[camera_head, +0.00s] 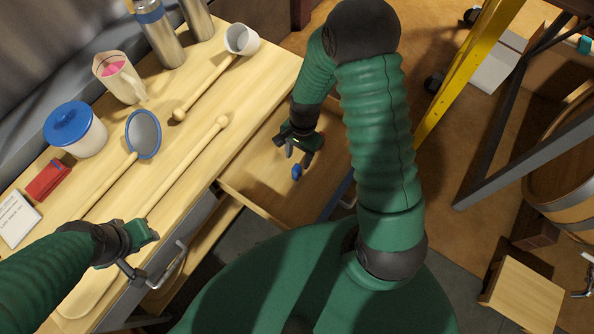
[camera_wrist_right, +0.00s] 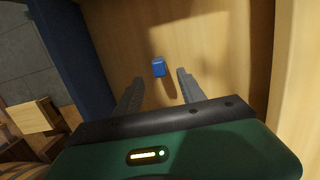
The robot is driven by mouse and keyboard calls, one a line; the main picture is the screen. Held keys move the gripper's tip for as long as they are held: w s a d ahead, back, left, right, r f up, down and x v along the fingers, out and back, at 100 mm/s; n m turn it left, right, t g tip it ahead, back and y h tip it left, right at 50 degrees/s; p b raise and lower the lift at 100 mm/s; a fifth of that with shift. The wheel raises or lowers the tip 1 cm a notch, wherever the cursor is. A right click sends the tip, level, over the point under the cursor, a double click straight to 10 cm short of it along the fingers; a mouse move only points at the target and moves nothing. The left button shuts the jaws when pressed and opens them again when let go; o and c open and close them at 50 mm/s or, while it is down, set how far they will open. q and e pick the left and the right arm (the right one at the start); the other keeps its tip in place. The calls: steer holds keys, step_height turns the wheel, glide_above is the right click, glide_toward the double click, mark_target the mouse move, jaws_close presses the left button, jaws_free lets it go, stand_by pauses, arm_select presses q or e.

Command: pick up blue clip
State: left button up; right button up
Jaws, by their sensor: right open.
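The blue clip (camera_head: 296,172) is a small blue piece lying on the wooden floor of the open drawer (camera_head: 262,190). It also shows in the right wrist view (camera_wrist_right: 158,67), just beyond the fingertips and between their lines. My right gripper (camera_head: 302,157) reaches down into the drawer above the clip, open and empty. Its two fingers show apart in the right wrist view (camera_wrist_right: 162,85). My left gripper (camera_head: 152,238) is over the front edge of the counter by the drawer handle; whether its fingers are open is unclear.
A red box (camera_head: 47,181) lies at left. The drawer walls surround my right gripper closely.

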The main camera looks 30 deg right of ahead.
mark_target(293, 168)
steer(key=f, duration=0.2)
steer(key=a+f, duration=0.1)
steer(key=f, duration=0.1)
steer(key=shift+a+b, duration=0.2)
steer(key=shift+b, duration=0.2)
steer(key=shift+a+f, duration=0.25)
steer(key=shift+f, duration=0.1)
steer(key=shift+a+f, duration=0.1)
steer(key=shift+f, duration=0.15)
steer(key=f, duration=0.1)
steer(key=f+b, duration=0.1)
steer(key=f, duration=0.1)
steer(key=d+f+b, duration=0.1)
steer(key=shift+s+f, duration=0.25)
steer(key=shift+s, duration=0.05)
steer(key=shift+f, duration=0.25)
arm_select(q)
steer(key=x, duration=0.4)
steer(key=shift+s+a, duration=0.3)
steer(key=shift+s, duration=0.05)
arm_select(e)
steer(key=shift+r, duration=0.15)
steer(key=shift+a+r, duration=0.1)
steer(key=shift+a, duration=0.1)
steer(key=c, duration=1)
arm_select(q)
steer(key=shift+a, duration=0.15)
arm_select(e)
steer(key=shift+d, duration=0.1)
jaws_close()
